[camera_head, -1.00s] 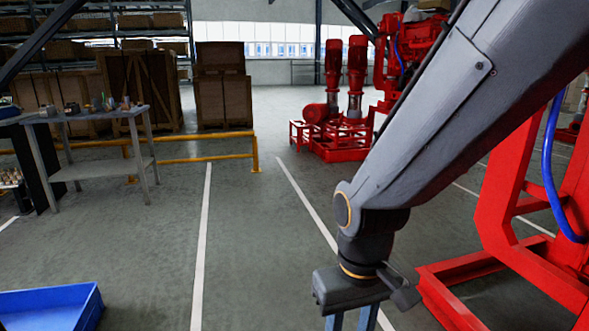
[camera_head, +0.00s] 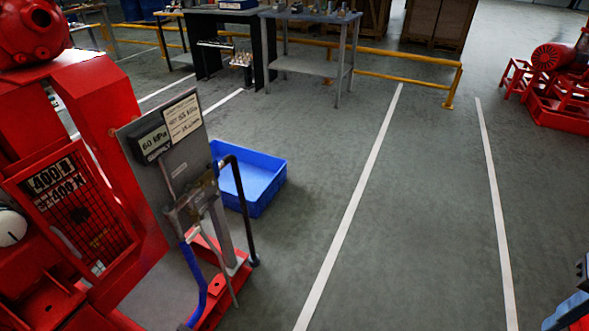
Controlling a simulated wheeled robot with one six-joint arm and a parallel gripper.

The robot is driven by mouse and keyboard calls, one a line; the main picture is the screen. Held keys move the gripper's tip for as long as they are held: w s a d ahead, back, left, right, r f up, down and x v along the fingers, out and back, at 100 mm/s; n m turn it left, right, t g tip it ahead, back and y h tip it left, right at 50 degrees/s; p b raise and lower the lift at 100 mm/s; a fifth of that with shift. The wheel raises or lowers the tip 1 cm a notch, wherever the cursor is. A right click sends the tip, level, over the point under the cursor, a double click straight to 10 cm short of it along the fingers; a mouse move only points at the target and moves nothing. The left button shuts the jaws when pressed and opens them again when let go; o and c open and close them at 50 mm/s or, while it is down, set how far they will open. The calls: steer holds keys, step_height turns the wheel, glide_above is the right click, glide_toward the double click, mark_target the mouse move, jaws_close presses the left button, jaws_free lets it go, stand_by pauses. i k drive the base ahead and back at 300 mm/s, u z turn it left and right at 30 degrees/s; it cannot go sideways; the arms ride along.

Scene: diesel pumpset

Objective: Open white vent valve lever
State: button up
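I cannot make out a white vent valve lever in the current view. A red pumpset (camera_head: 120,150) fills the left side, with a mesh guard (camera_head: 75,220) and a grey panel with labels (camera_head: 165,160). Dark pipework and a blue hose (camera_head: 192,270) stand in front of the panel. A white round part (camera_head: 12,227) shows at the left edge, cut off by the frame. Only a sliver of what looks like my gripper (camera_head: 572,312) shows at the bottom right corner, far from the pumpset. Its fingers are cut off, so I cannot tell whether it is open.
A blue crate (camera_head: 262,190) lies on the floor just behind the panel. A grey workbench (camera_head: 310,68) and a yellow rail (camera_head: 405,60) stand behind. The floor between the crate and the right edge is clear. Another red pump unit (camera_head: 560,95) stands at right.

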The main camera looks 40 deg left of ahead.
mark_target(193, 236)
steer(key=u, duration=3.75)
steer(key=k, duration=0.8)
steer(key=z, duration=1.35)
steer(key=i, duration=0.5)
steer(key=z, duration=0.05)
